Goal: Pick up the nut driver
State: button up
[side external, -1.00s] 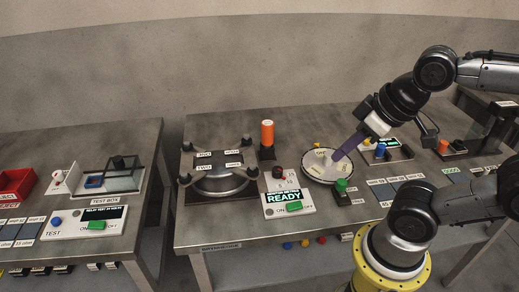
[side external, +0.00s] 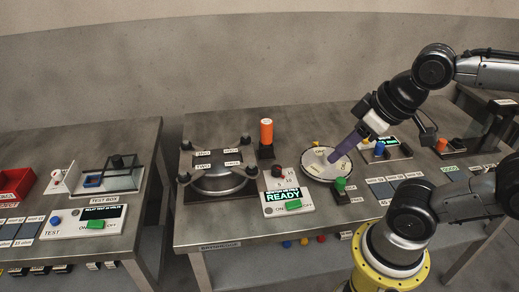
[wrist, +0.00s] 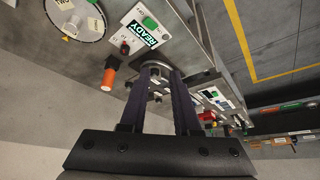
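An upright orange handle (side external: 266,132), which looks like the nut driver, stands in a black holder at the back of the middle table. It also shows in the wrist view (wrist: 107,79), left of my fingers. Its lower end is hidden in the holder. My gripper (side external: 333,160), with purple fingers, points down and left over the white round dish, to the right of the orange handle and apart from it. In the wrist view my gripper (wrist: 162,68) has its two fingers apart, with nothing held between them.
The white round dish (side external: 312,171) lies below my fingertips. A silver domed compressor (side external: 218,183) with black-knobbed clamps stands left of the orange handle. A panel reading READY (side external: 283,212) and a green-topped post (side external: 341,184) are in front.

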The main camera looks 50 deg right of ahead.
jog(key=o, duration=0.8)
